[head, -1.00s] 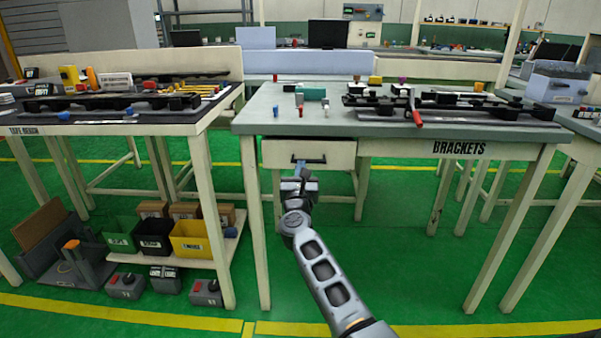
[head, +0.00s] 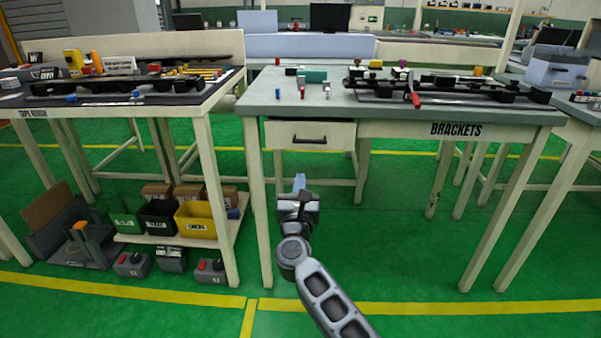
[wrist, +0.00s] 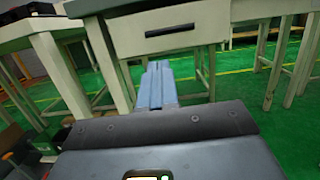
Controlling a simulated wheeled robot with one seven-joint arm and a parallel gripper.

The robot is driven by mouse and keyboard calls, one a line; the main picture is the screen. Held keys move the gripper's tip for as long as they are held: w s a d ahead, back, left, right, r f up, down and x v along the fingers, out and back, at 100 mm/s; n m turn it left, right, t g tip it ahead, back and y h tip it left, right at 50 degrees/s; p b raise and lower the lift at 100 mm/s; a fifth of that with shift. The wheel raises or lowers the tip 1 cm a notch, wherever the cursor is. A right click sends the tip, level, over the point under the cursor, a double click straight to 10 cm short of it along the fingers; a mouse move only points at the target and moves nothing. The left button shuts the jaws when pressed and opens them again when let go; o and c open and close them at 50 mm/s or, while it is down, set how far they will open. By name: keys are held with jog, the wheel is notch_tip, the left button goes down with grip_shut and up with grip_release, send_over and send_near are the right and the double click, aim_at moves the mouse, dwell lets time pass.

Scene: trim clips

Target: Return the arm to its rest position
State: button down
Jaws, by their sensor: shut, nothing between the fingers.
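My gripper (head: 299,182) is in front of the drawer of the BRACKETS table, low over the green floor and below the drawer's level. In the wrist view its blue-grey fingers (wrist: 157,85) are together with nothing between them. The arm reaches up from the bottom of the head view. The drawer (head: 309,135) is closed, and its dark handle also shows in the wrist view (wrist: 170,31). A gap of open floor lies between my gripper and the drawer front.
The BRACKETS table (head: 400,118) carries black brackets and small parts. Its leg (head: 257,200) stands just left of my gripper. The left table has a lower shelf with a yellow bin (head: 196,220). The floor (head: 390,250) to the right is clear.

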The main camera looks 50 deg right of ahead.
jog(key=shift+s+a, duration=0.2)
jog(key=shift+a, duration=0.05)
jog(key=s+a+f+n+t+y, duration=0.15)
jog(key=s+a+n+y, duration=0.25)
jog(key=s+a+n, duration=0.55)
jog(key=s+a+n+t+y, duration=0.2)
jog(key=s+a+n+y, duration=0.3)
jog(key=s+n, duration=0.8)
jog(key=s+a+f+n+t+y, duration=0.15)
jog(key=s+a+n+y, duration=0.25)
jog(key=s+a+n, duration=0.7)
jog(key=s+a+r+n+g+y, duration=0.25)
jog(key=s+r+n, duration=0.25)
jog(key=s+n, duration=0.5)
notch_tip(320, 180, up, 13)
jog(key=w+n+p, duration=0.1)
jog(key=n+p, duration=0.2)
jog(key=p, duration=1)
jog(key=shift+w+d+r, duration=0.15)
jog(key=shift+w+d, duration=0.05)
jog(key=shift+d, duration=0.15)
jog(key=shift+y, duration=0.25)
